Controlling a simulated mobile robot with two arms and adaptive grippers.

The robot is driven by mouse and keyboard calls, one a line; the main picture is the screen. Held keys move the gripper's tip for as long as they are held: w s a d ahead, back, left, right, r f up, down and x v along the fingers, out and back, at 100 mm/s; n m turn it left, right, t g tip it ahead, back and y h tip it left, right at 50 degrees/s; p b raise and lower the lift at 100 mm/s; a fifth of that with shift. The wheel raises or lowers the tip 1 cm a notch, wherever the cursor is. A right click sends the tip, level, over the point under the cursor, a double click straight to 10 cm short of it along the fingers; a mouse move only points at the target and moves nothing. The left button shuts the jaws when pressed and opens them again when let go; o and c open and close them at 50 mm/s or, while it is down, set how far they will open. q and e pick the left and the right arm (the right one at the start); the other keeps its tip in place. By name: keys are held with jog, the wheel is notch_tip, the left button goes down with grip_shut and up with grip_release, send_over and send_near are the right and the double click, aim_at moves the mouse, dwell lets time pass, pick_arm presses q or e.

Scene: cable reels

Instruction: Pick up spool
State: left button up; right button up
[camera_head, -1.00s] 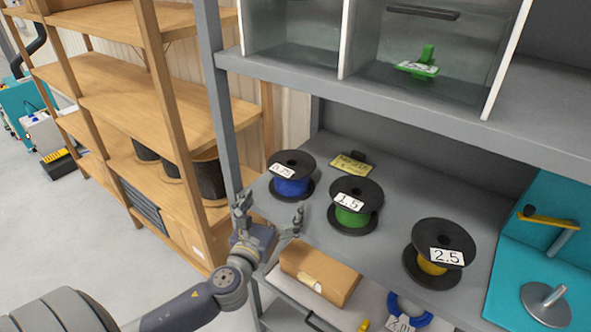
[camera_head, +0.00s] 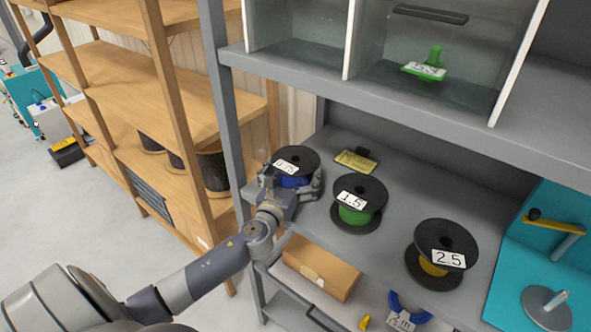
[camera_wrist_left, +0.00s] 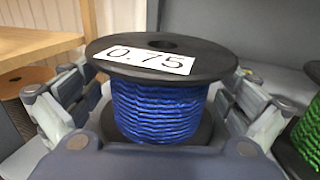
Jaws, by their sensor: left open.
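The blue spool (camera_head: 296,163) with black flanges and a "0.75" label stands upright at the left of the grey shelf. It fills the middle of the left wrist view (camera_wrist_left: 158,108). My left gripper (camera_head: 291,184) is open around it, one finger on each side of the blue winding. In the left wrist view the fingers (camera_wrist_left: 157,115) appear apart from the winding. The green spool (camera_head: 355,208), labelled "1.5", and the yellow spool (camera_head: 437,258), labelled "2.5", stand to the right on the same shelf. My right gripper is not in view.
A yellow tag (camera_head: 355,161) lies behind the spools. A grey upright post (camera_head: 229,120) is close to the left of my gripper. A cardboard box (camera_head: 320,268) and a blue coil (camera_head: 408,311) are below. A teal stand (camera_head: 545,250) is at right.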

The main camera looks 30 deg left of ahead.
pick_arm(q)
jog(key=shift+x, duration=0.95)
jog(key=shift+f, duration=0.1)
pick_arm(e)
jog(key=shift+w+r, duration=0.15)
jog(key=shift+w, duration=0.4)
pick_arm(q)
jog(key=shift+s, duration=0.1)
jog(key=shift+c, duration=0.2)
jog(key=c, duration=1.4)
jog(key=shift+c, duration=1.4)
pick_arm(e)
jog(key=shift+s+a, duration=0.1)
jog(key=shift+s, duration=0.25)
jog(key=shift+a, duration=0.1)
